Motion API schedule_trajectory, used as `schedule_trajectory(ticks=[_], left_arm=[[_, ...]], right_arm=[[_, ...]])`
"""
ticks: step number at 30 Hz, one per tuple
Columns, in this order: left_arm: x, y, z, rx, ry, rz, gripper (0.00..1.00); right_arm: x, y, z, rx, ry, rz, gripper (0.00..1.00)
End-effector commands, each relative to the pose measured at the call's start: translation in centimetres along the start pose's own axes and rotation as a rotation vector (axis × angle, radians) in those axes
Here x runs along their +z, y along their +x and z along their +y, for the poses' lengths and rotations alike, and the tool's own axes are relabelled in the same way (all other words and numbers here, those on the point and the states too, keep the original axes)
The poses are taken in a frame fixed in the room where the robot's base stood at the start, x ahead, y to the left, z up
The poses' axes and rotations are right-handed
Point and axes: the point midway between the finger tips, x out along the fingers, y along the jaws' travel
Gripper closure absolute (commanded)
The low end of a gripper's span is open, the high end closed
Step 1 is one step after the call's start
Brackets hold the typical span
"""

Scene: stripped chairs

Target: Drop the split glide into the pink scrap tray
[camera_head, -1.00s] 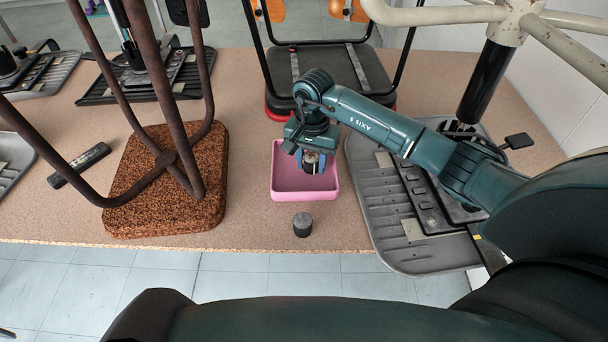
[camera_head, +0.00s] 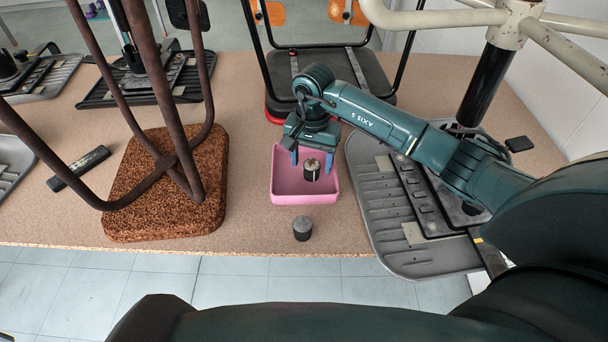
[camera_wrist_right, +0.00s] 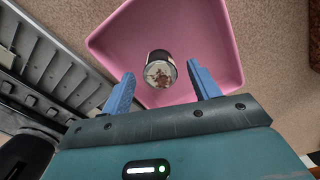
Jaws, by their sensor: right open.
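The pink scrap tray (camera_head: 306,197) stands on the table near its front edge. The split glide (camera_head: 312,170), a short dark cylinder with a pale, brown-stained top, is inside the tray's outline; it also shows in the right wrist view (camera_wrist_right: 160,70). My right gripper (camera_head: 311,162) is over the tray, with its blue fingers spread apart on either side of the glide and clear of it. The fingers also show open in the right wrist view (camera_wrist_right: 165,88). Whether the glide rests on the tray floor is hard to tell. My left gripper is not in view.
Another dark glide (camera_head: 302,229) stands on the table in front of the tray. A brown cork seat (camera_head: 165,205) with rusty legs is on the left, near a dark tool (camera_head: 78,168). A grey chair shell (camera_head: 385,215) lies right of the tray.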

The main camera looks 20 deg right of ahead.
Motion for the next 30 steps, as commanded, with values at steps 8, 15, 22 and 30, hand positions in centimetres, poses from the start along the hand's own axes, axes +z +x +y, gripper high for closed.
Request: schedule_trajectory(ticks=[8,15,22,30], left_arm=[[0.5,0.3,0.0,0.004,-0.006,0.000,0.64],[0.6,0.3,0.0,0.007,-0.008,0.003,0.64],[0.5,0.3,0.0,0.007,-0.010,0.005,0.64],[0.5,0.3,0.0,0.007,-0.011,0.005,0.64]], right_arm=[[-0.1,-6.3,0.0,-0.003,0.000,0.005,0.39],[0.0,-10.2,0.0,-0.001,0.001,0.002,0.39],[0.0,-11.4,0.0,0.001,0.001,-0.001,0.39],[0.0,-11.3,0.0,0.001,0.001,0.000,0.39]])
